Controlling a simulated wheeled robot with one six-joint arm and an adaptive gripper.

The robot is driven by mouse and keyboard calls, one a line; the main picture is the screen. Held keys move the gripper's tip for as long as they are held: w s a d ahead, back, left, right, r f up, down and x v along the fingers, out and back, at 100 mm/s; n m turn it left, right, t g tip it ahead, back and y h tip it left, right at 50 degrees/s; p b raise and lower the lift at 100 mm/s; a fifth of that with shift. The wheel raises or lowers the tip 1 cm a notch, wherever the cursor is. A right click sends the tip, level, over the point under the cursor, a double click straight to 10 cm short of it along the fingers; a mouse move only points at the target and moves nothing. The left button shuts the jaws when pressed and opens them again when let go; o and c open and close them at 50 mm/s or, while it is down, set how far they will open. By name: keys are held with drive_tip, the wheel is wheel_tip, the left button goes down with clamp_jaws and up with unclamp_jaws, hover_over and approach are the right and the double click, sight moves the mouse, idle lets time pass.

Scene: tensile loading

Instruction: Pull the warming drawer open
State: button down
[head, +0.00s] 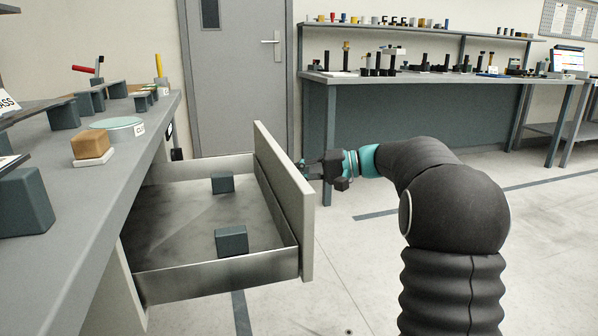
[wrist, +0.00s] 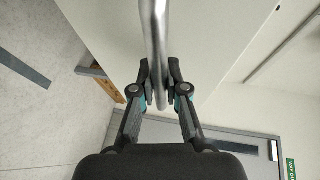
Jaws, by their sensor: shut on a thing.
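The warming drawer (head: 283,200) stands well out from the bench on the left in the head view. Its inside shows, with two dark blocks on its floor, one toward the back (head: 222,182) and one toward the front (head: 231,240). My gripper (head: 308,170) is at the outer face of the drawer front. In the wrist view my gripper (wrist: 160,85) has its fingers on both sides of a metal bar handle (wrist: 153,35) and is shut on it. The pale drawer front (wrist: 215,45) lies behind the handle. The handle is hidden in the head view.
The grey bench (head: 75,185) on the left carries a wooden block (head: 90,145), a round pale dish (head: 117,123) and several dark blocks. A grey door (head: 238,80) and a long workbench (head: 420,78) stand behind. The floor (head: 350,270) right of the drawer is clear.

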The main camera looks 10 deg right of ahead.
drive_tip(key=c, duration=1.2)
unclamp_jaws()
drive_tip(key=shift+d, duration=0.1)
drive_tip(key=shift+d, duration=0.1)
drive_tip(key=v, duration=1.1)
drive_tip(key=shift+s+d, duration=0.1)
drive_tip(key=shift+d, duration=0.25)
